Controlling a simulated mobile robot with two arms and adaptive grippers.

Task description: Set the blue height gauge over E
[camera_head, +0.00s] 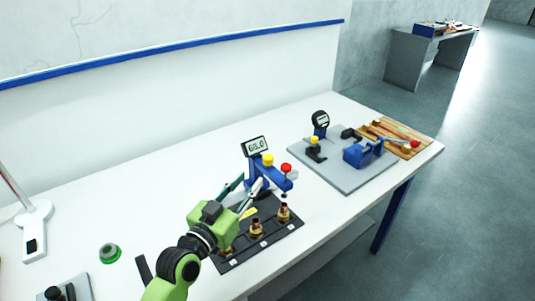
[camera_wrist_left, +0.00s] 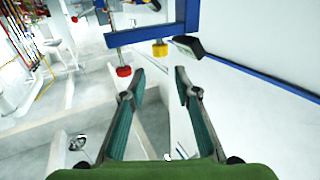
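The blue height gauge (camera_head: 270,178) has a display, a yellow knob and a red knob, and stands upright at the back of a black plate (camera_head: 275,238). Its arm reaches over the plate's right end. Several brass fittings stand on the plate, one of them (camera_head: 256,230) near the middle; the small labels are too small to read. My left gripper (camera_head: 251,187) is open, its fingertips close to the gauge in the head view. In the left wrist view, the gauge's blue frame (camera_wrist_left: 150,36) lies beyond the open, empty fingertips (camera_wrist_left: 158,76). My right gripper is out of view.
A grey board (camera_head: 333,171) with a dial gauge and a blue clamp lies to the right, beside a wooden tray (camera_head: 400,137). A green ring (camera_head: 110,253) and a white stand (camera_head: 33,230) are at the left. The table is clear behind the gauge.

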